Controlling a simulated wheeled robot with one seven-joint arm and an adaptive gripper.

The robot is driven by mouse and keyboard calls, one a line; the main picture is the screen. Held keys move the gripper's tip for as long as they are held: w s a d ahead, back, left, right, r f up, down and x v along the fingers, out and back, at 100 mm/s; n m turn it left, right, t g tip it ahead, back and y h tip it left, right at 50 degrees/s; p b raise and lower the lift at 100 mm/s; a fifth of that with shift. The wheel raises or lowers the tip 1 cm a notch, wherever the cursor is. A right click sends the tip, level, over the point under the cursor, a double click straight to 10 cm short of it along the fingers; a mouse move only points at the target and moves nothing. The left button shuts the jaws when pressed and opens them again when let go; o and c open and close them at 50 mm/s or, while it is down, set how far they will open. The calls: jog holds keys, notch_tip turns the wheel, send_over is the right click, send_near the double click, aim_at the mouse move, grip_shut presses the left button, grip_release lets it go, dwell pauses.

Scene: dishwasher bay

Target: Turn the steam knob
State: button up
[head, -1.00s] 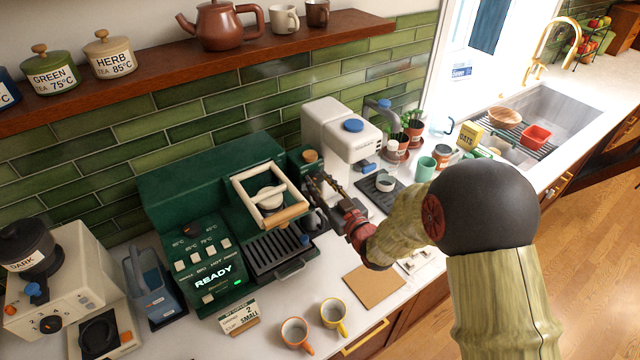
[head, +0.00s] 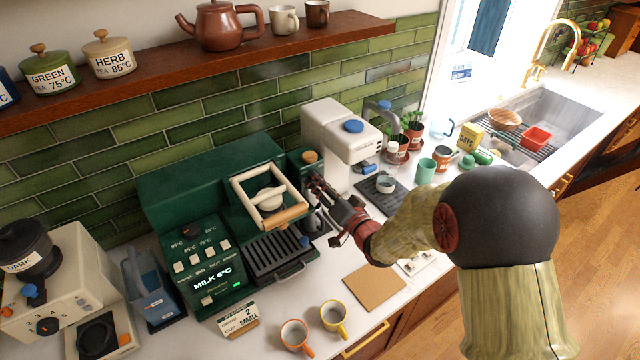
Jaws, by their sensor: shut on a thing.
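The green espresso machine (head: 165,190) stands against the tiled wall. Its lit display (head: 213,278) reads "MILK 6°C". A green column at its right side carries a round wooden cap (head: 310,157). My gripper (head: 316,184) reaches in from the right and is shut at the front of this column, just below the cap. It appears shut on the steam knob, which its fingers mostly hide. A dark metal pitcher (head: 313,222) stands below the gripper, beside the drip tray (head: 277,255).
A white machine with a blue cap (head: 340,138) stands close behind my gripper. An orange mug (head: 295,335), a yellow mug (head: 334,316) and a brown board (head: 374,288) lie along the counter's front. The wooden shelf (head: 200,70) runs above.

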jog(key=shift+d+m+g+p, duration=0.1)
jog(key=shift+m+g+p, duration=0.2)
jog(key=shift+m+p, duration=2.05)
jog(key=m+b, duration=0.2)
jog(key=shift+m, duration=0.35)
jog(key=o, duration=0.9)
jog(key=shift+w, duration=0.1)
jog(key=shift+c, duration=0.2)
jog(key=f+v, duration=0.1)
jog(key=v, duration=1.1)
jog(key=shift+r, duration=0.3)
jog(key=shift+d, duration=0.15)
